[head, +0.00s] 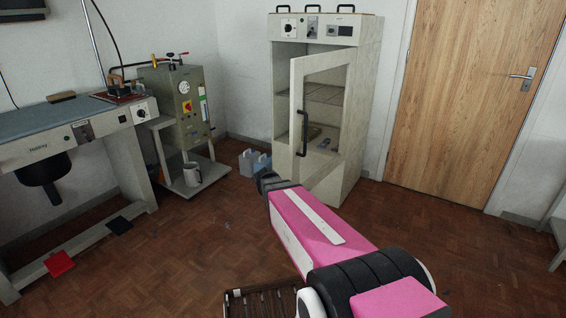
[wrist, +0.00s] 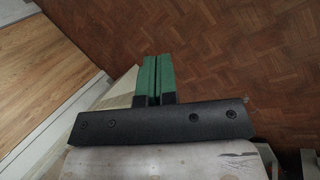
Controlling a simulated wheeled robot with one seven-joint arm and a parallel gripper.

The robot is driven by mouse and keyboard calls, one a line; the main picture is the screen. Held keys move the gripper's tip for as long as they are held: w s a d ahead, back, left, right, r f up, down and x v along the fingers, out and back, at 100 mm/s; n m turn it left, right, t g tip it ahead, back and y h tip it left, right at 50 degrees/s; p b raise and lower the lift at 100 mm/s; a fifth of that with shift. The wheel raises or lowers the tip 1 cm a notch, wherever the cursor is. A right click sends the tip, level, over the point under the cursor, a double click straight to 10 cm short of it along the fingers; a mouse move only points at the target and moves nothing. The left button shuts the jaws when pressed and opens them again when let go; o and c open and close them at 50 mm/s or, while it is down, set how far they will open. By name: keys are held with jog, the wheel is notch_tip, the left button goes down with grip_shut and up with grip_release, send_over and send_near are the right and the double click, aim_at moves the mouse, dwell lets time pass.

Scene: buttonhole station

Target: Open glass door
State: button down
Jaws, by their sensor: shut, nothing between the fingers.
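The glass door (head: 326,110) is on the tall pale cabinet (head: 368,110) in the head view. It stands ajar, its left edge swung out from the cabinet front and its right edge at the cabinet side. A black vertical handle (head: 303,134) is on its left side. My gripper (head: 262,177) is in front of and below the handle, left of the door's lower part, apart from the handle. In the wrist view its green fingers (wrist: 153,80) are shut together with nothing between them. The handle is not visible in the wrist view.
A grey-green machine (head: 175,98) on a stand and a worktable (head: 60,125) are at the left. Blue-grey containers (head: 255,162) stand on the floor beside the cabinet. A wooden door (head: 478,90) is at the right. The parquet floor before the cabinet is mostly clear.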

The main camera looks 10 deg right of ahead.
jog(key=w+a+r+m+h, duration=0.1)
jog(key=w+a+r+h, duration=0.25)
jog(key=w, duration=0.45)
jog(key=w+a+r+m+h, duration=0.1)
jog(key=w+a+r+h, duration=0.1)
jog(key=w+r+h, duration=0.45)
jog(key=w+a+r+h, duration=0.1)
jog(key=w+a+h, duration=0.15)
jog(key=w, duration=0.65)
jog(key=s+d, duration=0.4)
jog(key=d, duration=0.8)
jog(key=shift+r+g, duration=0.2)
jog(key=shift+g, duration=0.2)
jog(key=shift+s, duration=0.1)
jog(key=s+d+n+t, duration=0.1)
jog(key=s+d+t, duration=0.1)
jog(key=s+d, duration=0.8)
jog(key=shift+s+d, duration=0.4)
jog(key=shift+s, duration=0.55)
jog(key=shift+w+a, duration=0.1)
